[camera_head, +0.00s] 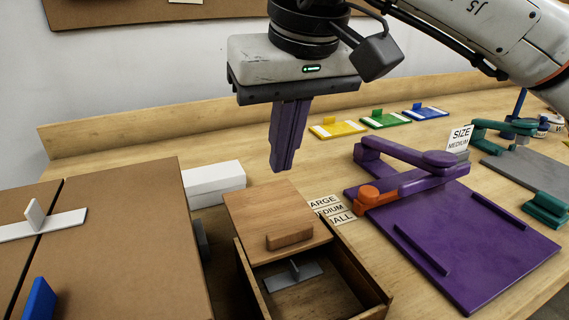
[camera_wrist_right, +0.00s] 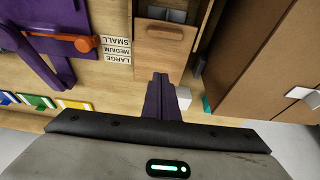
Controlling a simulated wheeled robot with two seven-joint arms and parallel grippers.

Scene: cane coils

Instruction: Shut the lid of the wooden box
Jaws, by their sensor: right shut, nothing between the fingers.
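The wooden box (camera_head: 375,309) stands at the front centre of the table. Its flat wooden lid (camera_head: 262,204) covers the far part, and the near part is open. A raised wooden grip (camera_head: 290,236) is on the lid near its front edge. A grey piece with an upright fin (camera_head: 294,274) shows inside the opening. My right gripper (camera_head: 283,168) has its purple fingers shut and empty, pointing down above and behind the lid's far edge. In the right wrist view, the fingers (camera_wrist_right: 160,78) are close to the lid (camera_wrist_right: 163,48). My left gripper is not in view.
Large brown cartons (camera_head: 120,235) and a white block (camera_head: 216,183) stand left of the box. A purple fixture (camera_head: 480,240) with an orange knob lies to the right. Size labels (camera_head: 330,209) lie beside the lid. Yellow (camera_head: 338,129), green and blue plates lie at the back.

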